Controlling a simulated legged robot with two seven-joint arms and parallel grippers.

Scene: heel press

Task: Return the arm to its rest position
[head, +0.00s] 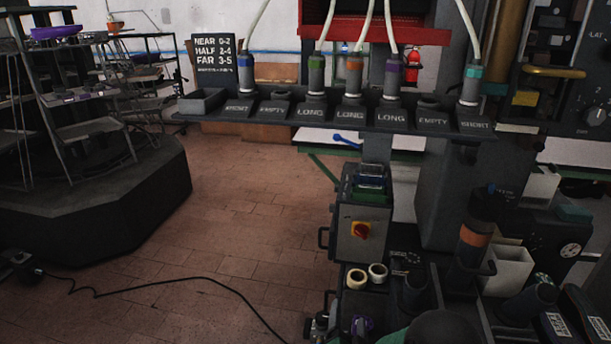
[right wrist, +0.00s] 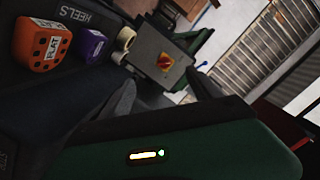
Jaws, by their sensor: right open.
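The dark green, rounded body of my right gripper (head: 440,328) shows at the bottom edge of the head view, low over the bench; its fingers are hard to make out there. In the right wrist view, two dark fingers of my right gripper (right wrist: 165,92) stand apart with nothing between them, so it is open and empty. The green housing with a small lit bar fills the lower part of that view. An orange block (right wrist: 40,43) and a purple block (right wrist: 95,46) lie by a HEELS label, apart from the fingers. My left gripper is not in view.
A grey box with a red-yellow switch (head: 361,230) and tape rolls (head: 357,278) stand near the right gripper. A labelled rack (head: 350,115) with hanging hoses crosses above. A cable (head: 170,285) lies on the floor. The brick floor (head: 240,220) is otherwise mostly open at left centre.

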